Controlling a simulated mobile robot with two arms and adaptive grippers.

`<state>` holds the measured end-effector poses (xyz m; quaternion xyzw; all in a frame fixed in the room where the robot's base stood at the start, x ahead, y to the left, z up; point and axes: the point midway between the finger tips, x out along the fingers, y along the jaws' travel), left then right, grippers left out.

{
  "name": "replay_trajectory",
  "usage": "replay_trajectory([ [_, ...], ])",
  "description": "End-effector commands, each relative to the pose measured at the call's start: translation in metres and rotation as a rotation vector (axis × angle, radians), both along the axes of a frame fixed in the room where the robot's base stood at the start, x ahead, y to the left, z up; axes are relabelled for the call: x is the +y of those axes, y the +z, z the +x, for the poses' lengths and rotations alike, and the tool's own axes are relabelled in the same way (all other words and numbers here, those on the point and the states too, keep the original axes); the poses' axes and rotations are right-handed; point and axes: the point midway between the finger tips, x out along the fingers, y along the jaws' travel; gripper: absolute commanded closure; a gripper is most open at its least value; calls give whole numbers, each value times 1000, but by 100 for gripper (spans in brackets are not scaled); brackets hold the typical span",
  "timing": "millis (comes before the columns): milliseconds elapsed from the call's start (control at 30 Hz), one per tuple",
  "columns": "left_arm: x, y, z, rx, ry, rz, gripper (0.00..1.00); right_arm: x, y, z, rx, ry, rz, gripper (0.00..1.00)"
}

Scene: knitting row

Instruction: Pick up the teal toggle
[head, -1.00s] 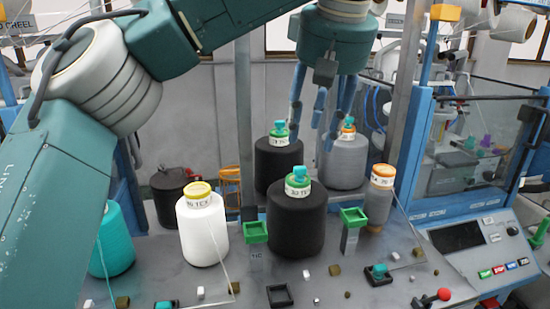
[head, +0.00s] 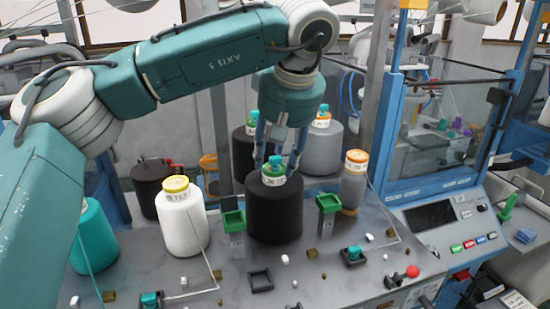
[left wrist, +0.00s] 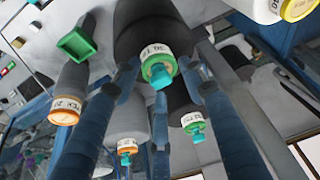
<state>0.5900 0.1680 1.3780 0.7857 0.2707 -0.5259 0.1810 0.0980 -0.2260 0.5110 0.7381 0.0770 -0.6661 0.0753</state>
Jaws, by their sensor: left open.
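Several small teal pieces that could be the teal toggle are in view. One teal piece (head: 275,159) stands on the green-ringed top of the front black cone (head: 275,215); it also shows in the left wrist view (left wrist: 160,76). Another teal piece (head: 354,253) sits in a dark square holder on the grey deck, and one more (head: 150,299) is at the near edge. My left gripper (head: 278,160) is open, its blue fingers spread about the front black cone's top. It looks empty; I cannot tell if the fingers touch anything. My right gripper is not in view.
Behind stand another black cone (head: 242,155) and a grey cone (head: 322,146). A white cone (head: 183,222) and an orange-topped grey cone (head: 354,187) flank the front one. Green cups (head: 233,219) and (head: 327,203) stand close on either side. A control panel (head: 437,217) is at right.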

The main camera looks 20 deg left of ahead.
Motion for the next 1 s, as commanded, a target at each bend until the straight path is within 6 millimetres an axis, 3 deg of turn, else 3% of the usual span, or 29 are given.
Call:
replay_trajectory([
  [133, 0, 0, 0, -1, 0, -1, 58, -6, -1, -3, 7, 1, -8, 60],
  [333, 0, 0, 0, -1, 0, -1, 88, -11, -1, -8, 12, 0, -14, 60],
  [767, 0, 1, 0, 0, 1, 0, 89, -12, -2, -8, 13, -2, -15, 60],
  [1000, -1, 23, 1, -5, 2, -1, 89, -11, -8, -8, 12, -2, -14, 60],
])
